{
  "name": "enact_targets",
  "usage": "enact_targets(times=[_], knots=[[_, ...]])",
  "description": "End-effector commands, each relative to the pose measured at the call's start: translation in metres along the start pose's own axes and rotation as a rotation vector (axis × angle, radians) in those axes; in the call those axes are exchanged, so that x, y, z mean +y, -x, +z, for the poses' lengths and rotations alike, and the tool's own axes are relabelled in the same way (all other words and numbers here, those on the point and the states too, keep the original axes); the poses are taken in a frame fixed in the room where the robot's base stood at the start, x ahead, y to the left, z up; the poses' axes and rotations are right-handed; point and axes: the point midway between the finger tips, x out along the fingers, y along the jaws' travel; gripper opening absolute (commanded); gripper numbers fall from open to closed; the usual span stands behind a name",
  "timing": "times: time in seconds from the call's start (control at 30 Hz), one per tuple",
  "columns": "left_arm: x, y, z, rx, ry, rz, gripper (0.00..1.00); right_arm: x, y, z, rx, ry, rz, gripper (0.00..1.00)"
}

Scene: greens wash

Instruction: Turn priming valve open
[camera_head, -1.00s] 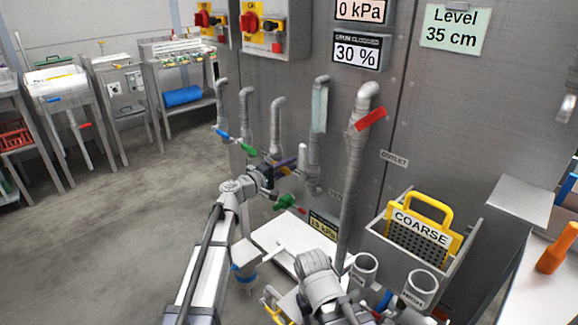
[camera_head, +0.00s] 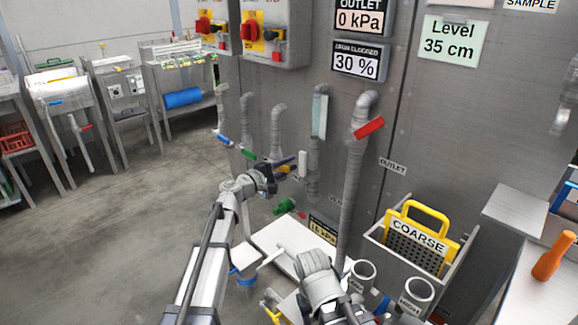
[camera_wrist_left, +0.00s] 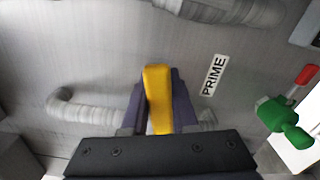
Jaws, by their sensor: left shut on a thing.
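The priming valve's yellow lever (camera_wrist_left: 158,98) is between the fingers of my left gripper (camera_wrist_left: 157,105) in the left wrist view. A PRIME label (camera_wrist_left: 213,75) is on the steel panel beside it. In the head view the left gripper (camera_head: 283,166) is at the pipes low on the panel, shut on the yellow lever (camera_head: 284,169), which is mostly hidden by the fingers. The valve body behind is hidden. My right arm shows at the bottom of the head view, but its fingertips cannot be made out.
A green valve (camera_head: 285,206) with a red tip is just below the gripper; it also shows in the wrist view (camera_wrist_left: 284,120). A red lever (camera_head: 369,127) is on the thick pipe at right. A COARSE basket (camera_head: 418,235) stands at lower right. Open floor lies left.

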Motion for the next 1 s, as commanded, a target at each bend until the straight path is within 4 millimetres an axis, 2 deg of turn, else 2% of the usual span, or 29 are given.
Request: enact_targets(times=[0.1, 0.5, 1.0], knots=[[0.011, 0.0, 0.0, 0.0, 0.088, 0.001, 0.0, 0.001, 0.01, 0.001, 0.0, 0.0, 0.0, 0.5], [0.026, 0.0, -0.004, 0.0, 0.302, 0.001, 0.0, 0.002, 0.024, 0.001, 0.0, 0.0, 0.0, 0.5], [0.029, 0.0, -0.005, 0.0, 0.353, 0.0, 0.0, 0.003, 0.026, 0.002, 0.0, 0.0, 0.0, 0.5]])
